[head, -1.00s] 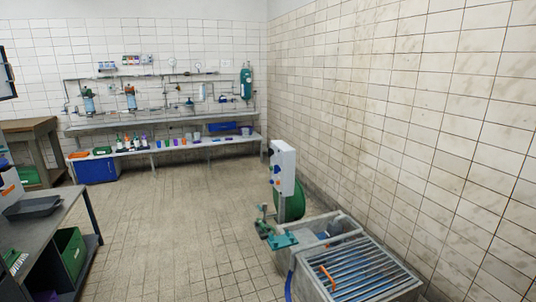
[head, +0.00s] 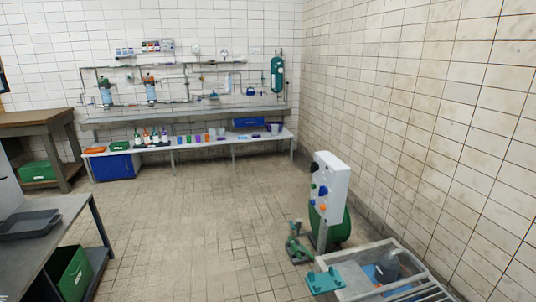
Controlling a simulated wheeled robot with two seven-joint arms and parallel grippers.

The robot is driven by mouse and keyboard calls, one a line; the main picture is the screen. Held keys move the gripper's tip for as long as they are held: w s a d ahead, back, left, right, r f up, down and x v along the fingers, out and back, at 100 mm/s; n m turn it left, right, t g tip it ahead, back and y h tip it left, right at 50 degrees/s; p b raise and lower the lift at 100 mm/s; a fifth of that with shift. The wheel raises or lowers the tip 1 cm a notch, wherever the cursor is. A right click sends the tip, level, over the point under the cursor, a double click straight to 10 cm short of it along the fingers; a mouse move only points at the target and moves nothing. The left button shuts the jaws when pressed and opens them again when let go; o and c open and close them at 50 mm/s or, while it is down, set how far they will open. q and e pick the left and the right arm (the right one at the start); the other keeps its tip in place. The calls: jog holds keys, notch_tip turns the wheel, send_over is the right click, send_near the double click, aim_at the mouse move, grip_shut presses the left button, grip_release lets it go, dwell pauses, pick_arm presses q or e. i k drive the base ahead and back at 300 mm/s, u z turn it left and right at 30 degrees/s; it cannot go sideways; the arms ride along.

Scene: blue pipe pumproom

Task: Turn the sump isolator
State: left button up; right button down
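A white control box (head: 332,180) stands on a post at the right of the head view. Its left-facing side carries several small knobs, dark, blue and orange, including an orange one (head: 323,207). Which of them is the sump isolator I cannot tell, nor how any knob is turned. A grey sump basin (head: 350,272) with a bar grating lies on the floor in front of the box, cut off by the lower edge. A rounded grey object (head: 387,266) sits in it. Neither of my grippers is in view.
A green tank (head: 338,228) stands behind the box, with a small green pump (head: 297,248) beside it. A teal plate (head: 325,280) sits at the basin's left corner. A grey table (head: 70,215) is at left, a pipe-wall bench (head: 190,145) at back. The middle floor is clear.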

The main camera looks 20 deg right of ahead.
aim_at(314, 166)
jog(key=z, duration=0.15)
jog(key=i, duration=1.6)
jog(key=z, duration=1.2)
jog(key=i, duration=1)
jog(key=z, duration=0.65)
